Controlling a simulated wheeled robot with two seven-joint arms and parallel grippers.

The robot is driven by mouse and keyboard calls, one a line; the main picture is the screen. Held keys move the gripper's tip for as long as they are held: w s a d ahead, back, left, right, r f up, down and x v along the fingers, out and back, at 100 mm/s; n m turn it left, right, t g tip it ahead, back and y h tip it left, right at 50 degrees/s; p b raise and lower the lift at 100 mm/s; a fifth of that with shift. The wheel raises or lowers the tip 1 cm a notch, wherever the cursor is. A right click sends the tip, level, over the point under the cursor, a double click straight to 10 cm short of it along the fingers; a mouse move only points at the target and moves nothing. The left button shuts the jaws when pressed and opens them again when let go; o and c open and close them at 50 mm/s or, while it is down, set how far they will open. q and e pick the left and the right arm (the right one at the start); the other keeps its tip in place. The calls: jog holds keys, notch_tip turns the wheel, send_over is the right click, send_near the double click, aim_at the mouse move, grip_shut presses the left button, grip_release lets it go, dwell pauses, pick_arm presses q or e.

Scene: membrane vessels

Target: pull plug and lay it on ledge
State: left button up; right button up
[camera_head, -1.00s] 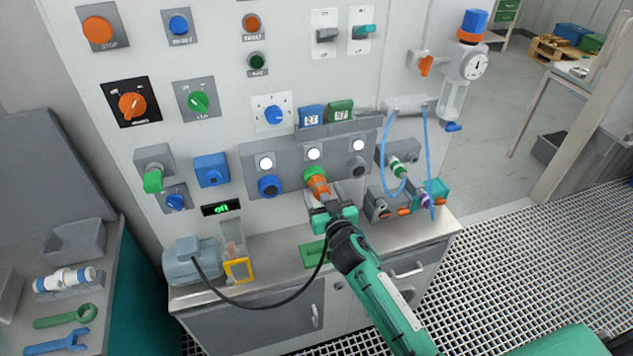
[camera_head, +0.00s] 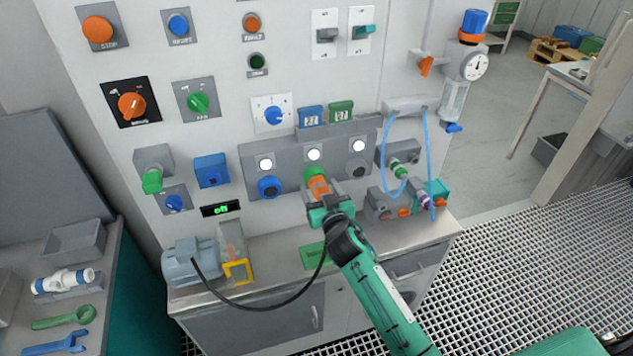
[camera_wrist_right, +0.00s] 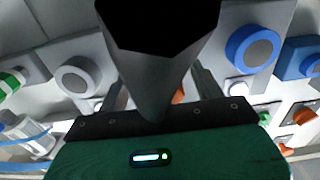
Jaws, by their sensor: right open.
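The plug (camera_head: 318,184), orange with a green collar at its panel end, sits in the middle socket of the grey socket strip (camera_head: 290,181). My right gripper (camera_head: 322,201) is open at the plug's near end, with its fingers pointing at the panel. In the right wrist view, a dark tapered shape (camera_wrist_right: 158,60) hides most of the space between the fingers, and a bit of orange shows beside it. Whether the fingers touch the plug is hidden. A pale ledge (camera_head: 279,241) runs below the panel. My left gripper is out of view.
A black cable (camera_head: 262,306) loops from the grey motor (camera_head: 190,263) towards my right wrist. A yellow frame (camera_head: 238,271) and a green pad (camera_head: 312,256) are on the ledge. Blue hoses (camera_head: 427,157) hang to the right. The other two sockets are empty.

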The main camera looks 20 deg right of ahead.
dwell(0.6)
jog(key=c, duration=1.3)
jog(key=shift+s, duration=0.1)
jog(key=shift+f, duration=0.1)
jog(key=shift+s+d+p, duration=0.1)
jog(key=shift+s+p, duration=0.45)
jog(key=shift+s, duration=2.4)
